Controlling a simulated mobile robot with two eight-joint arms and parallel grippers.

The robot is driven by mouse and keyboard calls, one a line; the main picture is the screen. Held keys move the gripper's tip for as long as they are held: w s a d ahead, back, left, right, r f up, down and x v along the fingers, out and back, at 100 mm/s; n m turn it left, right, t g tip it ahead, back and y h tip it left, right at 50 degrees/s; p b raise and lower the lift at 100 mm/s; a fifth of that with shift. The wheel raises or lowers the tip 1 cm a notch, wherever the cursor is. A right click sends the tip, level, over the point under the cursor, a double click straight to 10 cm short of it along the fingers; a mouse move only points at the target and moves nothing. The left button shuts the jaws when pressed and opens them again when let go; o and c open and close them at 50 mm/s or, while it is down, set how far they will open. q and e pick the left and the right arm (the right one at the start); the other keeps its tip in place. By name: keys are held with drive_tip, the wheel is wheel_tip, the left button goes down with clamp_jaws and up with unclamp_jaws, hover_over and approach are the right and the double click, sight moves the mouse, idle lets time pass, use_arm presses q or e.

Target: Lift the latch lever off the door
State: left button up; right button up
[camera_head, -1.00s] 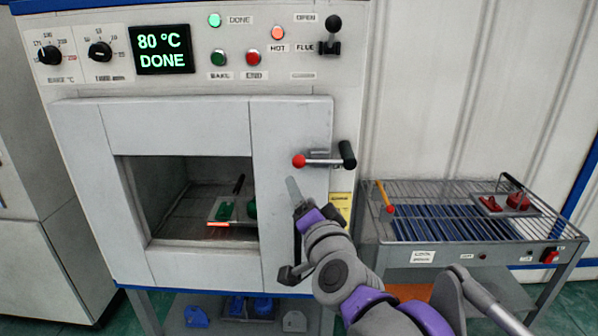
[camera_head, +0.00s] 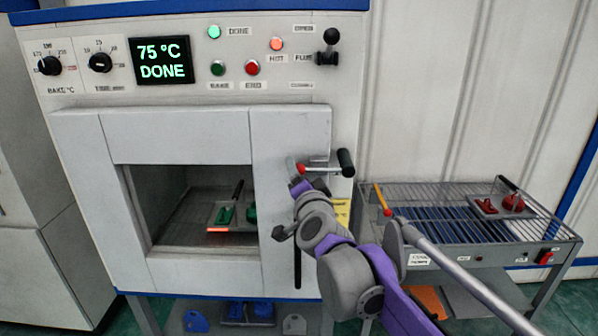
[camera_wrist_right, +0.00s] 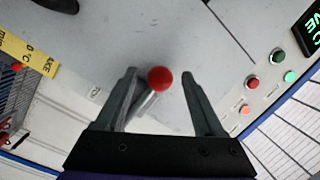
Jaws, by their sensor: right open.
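The latch lever (camera_head: 318,167) is a metal bar with a red ball end, lying about level across the right edge of the oven door (camera_head: 288,135). Its red ball (camera_wrist_right: 160,78) shows between the finger tips in the right wrist view. My right gripper (camera_wrist_right: 159,85) is open, with one finger on each side of the ball and bar. No clear contact shows. In the head view the right gripper (camera_head: 296,182) is just below the ball, and its fingers are partly hidden by my wrist. My left gripper is not in view.
A black knob (camera_head: 346,162) is beside the lever at right. Inside the oven, a tray (camera_head: 216,220) holds green pieces behind the door opening. A wire-topped cooling table (camera_head: 440,205) with red pieces stands at right. A black handle (camera_head: 297,268) is low on the door.

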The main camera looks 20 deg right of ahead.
drive_tip(key=shift+w, duration=0.1)
drive_tip(key=shift+c, duration=0.2)
clamp_jaws()
idle(1.3)
